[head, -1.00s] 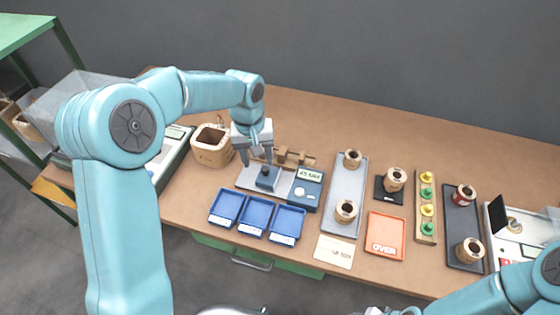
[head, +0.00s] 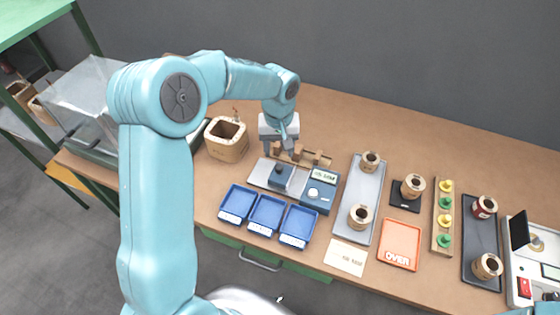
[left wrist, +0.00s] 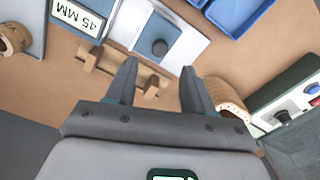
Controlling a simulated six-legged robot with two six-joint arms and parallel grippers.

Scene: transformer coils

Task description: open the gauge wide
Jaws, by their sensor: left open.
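The gauge stands on the table near the middle of the head view. It has a blue body (head: 318,198) with a lit display, a silver plate (head: 262,173), and a dark blue sliding block with a knob (head: 281,177). The block sits on the plate, with a gap between it and the body. In the left wrist view the display (left wrist: 76,18) reads 45 MM, upside down, and the knob (left wrist: 159,47) shows. My left gripper (head: 281,151) is open and empty behind the gauge, apart from the block; its fingers also show in the left wrist view (left wrist: 158,90). My right gripper is out of view.
A wooden rack (head: 312,158) stands right behind the gauge, under my left gripper. A wooden box (head: 226,140) is to its left. Three blue trays (head: 267,215) lie in front. A grey tray (head: 365,190) with coils lies to the right.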

